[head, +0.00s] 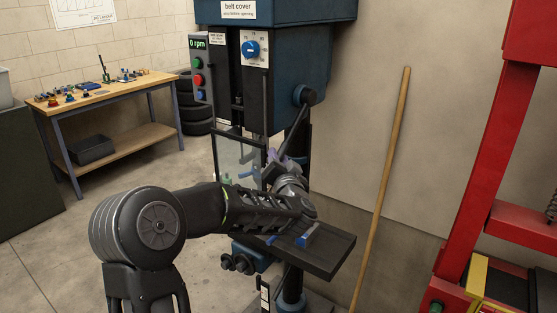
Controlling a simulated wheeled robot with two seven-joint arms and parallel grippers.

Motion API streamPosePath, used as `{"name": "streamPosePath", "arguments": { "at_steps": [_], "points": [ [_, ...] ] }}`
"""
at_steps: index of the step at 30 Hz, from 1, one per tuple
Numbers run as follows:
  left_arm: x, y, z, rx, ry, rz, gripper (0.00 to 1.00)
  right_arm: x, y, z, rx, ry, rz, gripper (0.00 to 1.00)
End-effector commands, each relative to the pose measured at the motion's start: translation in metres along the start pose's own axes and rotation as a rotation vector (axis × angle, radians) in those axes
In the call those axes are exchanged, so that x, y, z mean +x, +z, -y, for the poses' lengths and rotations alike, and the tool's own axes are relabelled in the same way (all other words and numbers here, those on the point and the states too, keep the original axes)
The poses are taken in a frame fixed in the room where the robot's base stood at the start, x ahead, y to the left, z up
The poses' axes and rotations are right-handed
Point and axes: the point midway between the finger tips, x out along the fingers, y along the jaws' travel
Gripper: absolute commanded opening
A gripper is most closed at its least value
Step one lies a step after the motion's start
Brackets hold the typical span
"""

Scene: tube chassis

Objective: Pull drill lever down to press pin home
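The drill press (290,60) is a tall dark-blue machine in the middle of the head view. Its dark drill lever (296,128) slants down and left from the round hub (304,95) on the machine's right side. My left arm comes in from the lower left, and its wrist is bent back upward. My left gripper (277,160) is at the lower end of the lever, in front of the column. I cannot tell whether its fingers close around the lever. My arm hides much of the work area, and I cannot make out the pin. My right gripper is out of view.
The press table (330,254) has blue parts (308,236) on it, just below my wrist. A clear guard (238,158) hangs at the front. A wooden pole (385,180) leans on the wall at right, near a red frame (492,150). A workbench (105,95) stands back left.

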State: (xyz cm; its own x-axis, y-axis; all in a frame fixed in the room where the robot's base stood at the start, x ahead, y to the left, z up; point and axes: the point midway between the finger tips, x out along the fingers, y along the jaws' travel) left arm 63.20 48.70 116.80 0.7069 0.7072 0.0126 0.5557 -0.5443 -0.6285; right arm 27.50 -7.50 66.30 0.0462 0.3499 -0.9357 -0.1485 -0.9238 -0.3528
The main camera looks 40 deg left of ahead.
Motion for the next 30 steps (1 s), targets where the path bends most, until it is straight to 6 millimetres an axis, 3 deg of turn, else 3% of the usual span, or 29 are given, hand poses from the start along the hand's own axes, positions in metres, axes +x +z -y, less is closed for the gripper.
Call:
{"name": "streamPosePath", "arguments": {
  "at_steps": [5,16,30],
  "points": [
    [0.000,0.000,0.000,0.000,0.000,0.000,0.41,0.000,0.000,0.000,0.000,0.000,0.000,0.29],
    [-0.007,0.000,-0.001,0.002,0.000,-0.001,0.41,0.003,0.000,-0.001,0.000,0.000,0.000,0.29],
    [-0.073,0.001,-0.001,0.000,0.000,-0.001,0.41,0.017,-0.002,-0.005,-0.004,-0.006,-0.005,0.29]
  ]
}}
